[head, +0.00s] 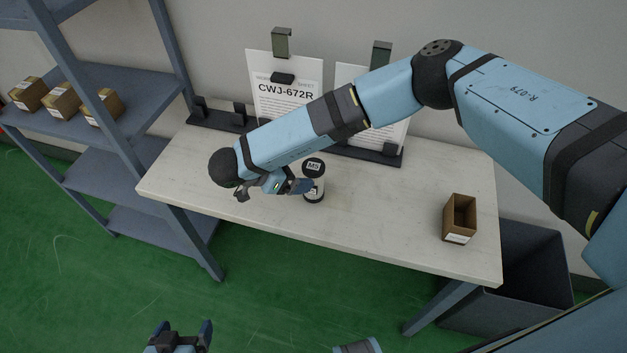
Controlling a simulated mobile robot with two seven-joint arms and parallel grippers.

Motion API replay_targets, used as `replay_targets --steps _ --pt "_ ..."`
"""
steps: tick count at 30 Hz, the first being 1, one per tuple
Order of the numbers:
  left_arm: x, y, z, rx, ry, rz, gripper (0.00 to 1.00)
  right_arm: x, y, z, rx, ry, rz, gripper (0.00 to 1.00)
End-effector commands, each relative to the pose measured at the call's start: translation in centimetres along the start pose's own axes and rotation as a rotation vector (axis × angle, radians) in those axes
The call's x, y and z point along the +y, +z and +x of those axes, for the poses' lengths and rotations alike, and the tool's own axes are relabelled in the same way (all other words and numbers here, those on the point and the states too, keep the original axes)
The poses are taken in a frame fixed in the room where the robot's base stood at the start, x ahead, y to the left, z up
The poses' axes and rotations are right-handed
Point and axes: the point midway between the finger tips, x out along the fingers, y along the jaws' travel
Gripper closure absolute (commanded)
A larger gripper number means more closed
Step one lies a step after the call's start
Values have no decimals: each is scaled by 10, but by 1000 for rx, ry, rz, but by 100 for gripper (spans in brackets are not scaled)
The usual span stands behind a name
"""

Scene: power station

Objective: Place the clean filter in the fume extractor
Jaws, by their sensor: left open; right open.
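A small white cylinder with black bands and a label reading "MS" (316,184) stands upright on the pale table; it looks like the filter, but I cannot tell whether it is clean. My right gripper (303,186) is low over the table, with its open fingers at the left side of the cylinder. I cannot tell whether they touch it. My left gripper (180,333) is open and empty at the bottom edge of the view, over the green floor in front of the table. I see no fume extractor that I can make out.
An open cardboard box (460,228) stands at the table's right end. Clipped sheets, one reading "CWJ-672R" (284,92), stand at the back. A grey-blue shelf (108,88) with small boxes (62,99) is at left. A dark bin (530,275) stands at right.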

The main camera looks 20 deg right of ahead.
Motion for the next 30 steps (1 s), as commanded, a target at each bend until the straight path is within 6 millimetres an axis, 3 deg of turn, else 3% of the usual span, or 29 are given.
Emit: replay_targets --steps 5,13,22,29,30 --pt "3 -1 0 1 2 -7 12 0 -2 14 -1 3 -1 15" --pt "7 0 1 3 4 -17 12 -1 -6 52 -2 3 -1 15" --pt "7 0 1 0 5 -19 12 -2 -7 56 0 0 0 15" --pt "4 1 0 -2 4 -9 12 -2 -7 56 0 0 0 65" --pt "3 2 0 -3 4 -7 12 -2 -7 56 0 0 0 68"
